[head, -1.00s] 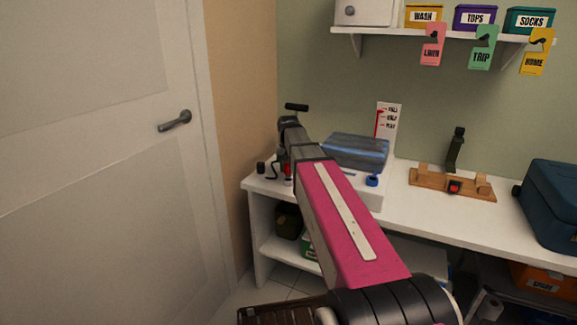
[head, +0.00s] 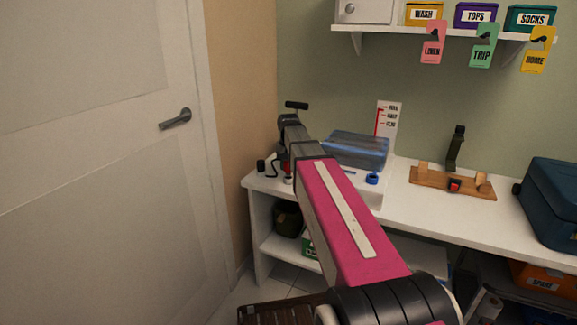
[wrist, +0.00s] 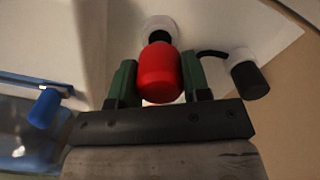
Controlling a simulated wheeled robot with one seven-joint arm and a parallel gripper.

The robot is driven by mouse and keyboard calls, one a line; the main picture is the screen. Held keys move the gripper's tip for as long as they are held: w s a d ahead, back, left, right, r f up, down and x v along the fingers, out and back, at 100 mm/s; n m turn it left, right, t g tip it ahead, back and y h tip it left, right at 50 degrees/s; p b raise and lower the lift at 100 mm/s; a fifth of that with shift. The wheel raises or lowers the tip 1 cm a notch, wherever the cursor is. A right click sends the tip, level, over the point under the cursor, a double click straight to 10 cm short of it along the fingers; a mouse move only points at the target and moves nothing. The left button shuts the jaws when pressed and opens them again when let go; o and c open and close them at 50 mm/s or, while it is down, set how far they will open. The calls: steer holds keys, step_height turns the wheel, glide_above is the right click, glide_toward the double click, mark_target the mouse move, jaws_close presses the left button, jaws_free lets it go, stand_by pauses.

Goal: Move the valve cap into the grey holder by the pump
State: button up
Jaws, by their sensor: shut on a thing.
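In the wrist view, my gripper (wrist: 159,66) is shut on a red rounded cap (wrist: 160,80), which I take to be the valve cap. A pale ring with a dark opening (wrist: 158,35) lies just beyond the cap; it may be the grey holder. I cannot tell whether the cap touches it. In the head view, a little red shows beside my arm (head: 286,167), at the left end of the white bench, with the fingers mostly hidden. A black T-shaped handle (head: 297,105), perhaps the pump's, rises behind my arm.
A black knob on a pale base (wrist: 250,78) stands right of the gripper in the wrist view, and a blue cylinder (wrist: 45,108) left. A wooden stand (head: 452,184) is farther right.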

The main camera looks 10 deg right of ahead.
steer(key=shift+f, duration=1.45)
stand_by(0.4)
steer(key=o, duration=1.1)
step_height(320, 180, up, 11)
steer(key=shift+f, duration=0.1)
